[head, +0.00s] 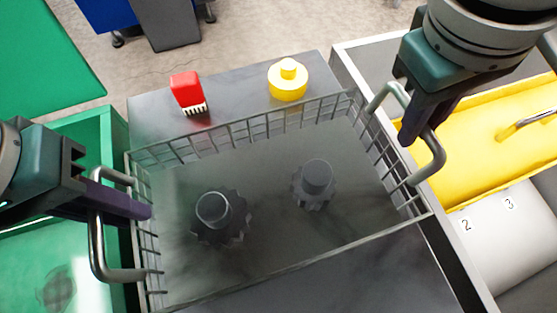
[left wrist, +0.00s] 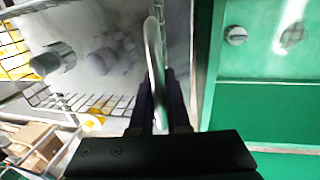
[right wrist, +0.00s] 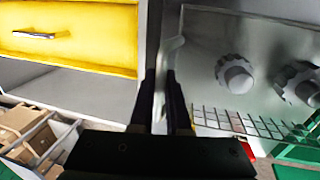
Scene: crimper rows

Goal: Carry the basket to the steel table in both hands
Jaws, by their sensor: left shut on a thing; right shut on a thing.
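The wire basket (head: 255,119) with a grey floor hangs between my two grippers over a dark grey table top (head: 340,285); I cannot tell if it touches the top. Two dark toothed gear parts, one on the left (head: 221,217) and one on the right (head: 315,184), stand inside it. My left gripper (head: 145,208) is shut on the basket's left handle (head: 98,240), which also shows in the left wrist view (left wrist: 154,60). My right gripper (head: 405,135) is shut on the right handle (head: 432,155), partly hidden by the fingers.
A red brush (head: 187,92) and a yellow knobbed part (head: 288,80) stand on the table behind the basket. A green bin (head: 100,125) is at the left. A yellow drawer (head: 480,150) and numbered grey surface (head: 500,220) are at the right.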

